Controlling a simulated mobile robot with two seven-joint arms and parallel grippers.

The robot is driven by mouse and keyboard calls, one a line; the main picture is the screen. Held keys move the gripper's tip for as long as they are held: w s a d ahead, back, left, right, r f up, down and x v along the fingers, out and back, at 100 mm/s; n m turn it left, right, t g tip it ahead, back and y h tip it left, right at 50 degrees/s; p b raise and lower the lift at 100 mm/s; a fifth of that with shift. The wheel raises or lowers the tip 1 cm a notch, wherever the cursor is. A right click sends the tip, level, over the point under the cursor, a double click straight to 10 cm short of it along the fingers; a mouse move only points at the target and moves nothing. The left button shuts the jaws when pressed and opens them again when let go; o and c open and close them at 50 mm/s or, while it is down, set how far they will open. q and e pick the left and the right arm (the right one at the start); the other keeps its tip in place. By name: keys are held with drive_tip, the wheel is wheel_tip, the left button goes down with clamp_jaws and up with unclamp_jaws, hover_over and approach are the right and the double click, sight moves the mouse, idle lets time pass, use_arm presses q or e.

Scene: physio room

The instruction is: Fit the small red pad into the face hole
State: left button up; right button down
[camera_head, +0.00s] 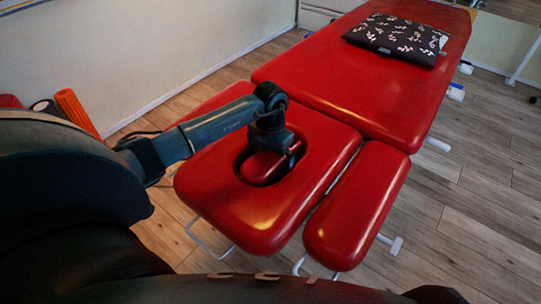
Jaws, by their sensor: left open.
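The red headrest section (222,199) of the treatment table has an oval face hole with a dark rim. The small red pad (260,169) lies within the hole's outline, with a dark gap showing around its near side. My left gripper (276,150) points down over the far side of the pad and is open. The gripper hides part of the pad and the hole's far edge, so I cannot tell whether the fingers touch the pad or whether it sits level. My right gripper is not in view.
The long red table section (340,85) extends behind, with a dark patterned cushion (397,38) on it. A red armrest pad (355,210) flanks the headrest on the right. An orange roller (76,112) stands by the wall at left.

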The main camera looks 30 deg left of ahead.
use_arm(q)
wheel_tip(320, 180, up, 13)
drive_tip(key=p, duration=0.1)
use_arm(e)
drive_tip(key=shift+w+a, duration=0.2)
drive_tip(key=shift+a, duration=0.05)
use_arm(q)
drive_tip(key=shift+r, duration=0.15)
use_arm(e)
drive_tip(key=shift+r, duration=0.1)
